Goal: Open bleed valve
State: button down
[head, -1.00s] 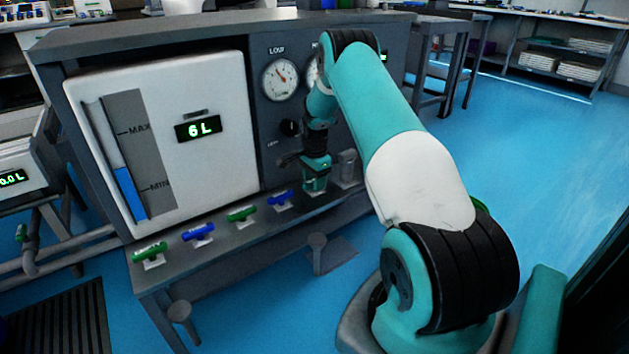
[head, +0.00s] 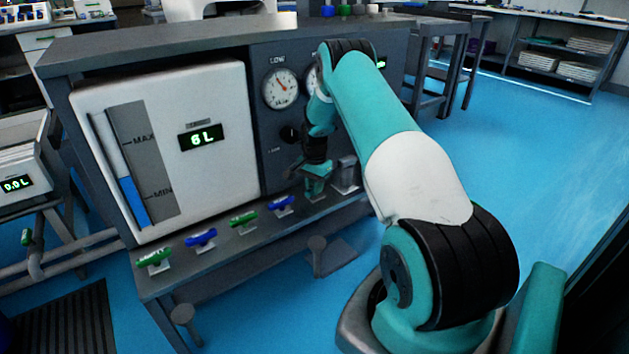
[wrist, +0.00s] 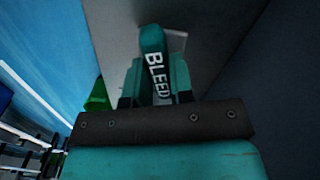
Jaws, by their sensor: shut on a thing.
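The bleed valve's teal handle (wrist: 153,45), with white BLEED lettering, stands between my fingers in the wrist view. My gripper (wrist: 156,88) is shut on the handle, with a finger on each side. The far end of the handle sticks out past the fingers. In the head view my gripper (head: 316,188) is low over the bench ledge, right of the blue valve handles. There the valve is mostly hidden by the gripper, and its angle is hard to tell.
Green (head: 243,219) and blue (head: 281,206) valve handles line the ledge to the left. A grey block (head: 346,172) stands close on the right. Behind are a dark panel with gauges (head: 281,88) and a white tank front reading 6 L (head: 201,135).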

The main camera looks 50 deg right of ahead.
jog(key=n+p, duration=0.2)
jog(key=n, duration=0.1)
jog(key=shift+r+n, duration=0.1)
jog(key=shift+n, duration=0.3)
jog(key=n+p, duration=0.1)
jog(key=n, duration=0.2)
jog(key=shift+n, duration=0.3)
jog(key=n+p, duration=0.1)
jog(key=n, duration=0.2)
jog(key=shift+n, duration=0.3)
jog(key=shift+n+p, duration=0.3)
jog(key=shift+n, duration=1.3)
jog(key=c, duration=1)
grip_release()
notch_tip(320, 180, up, 17)
jog(key=p, duration=0.4)
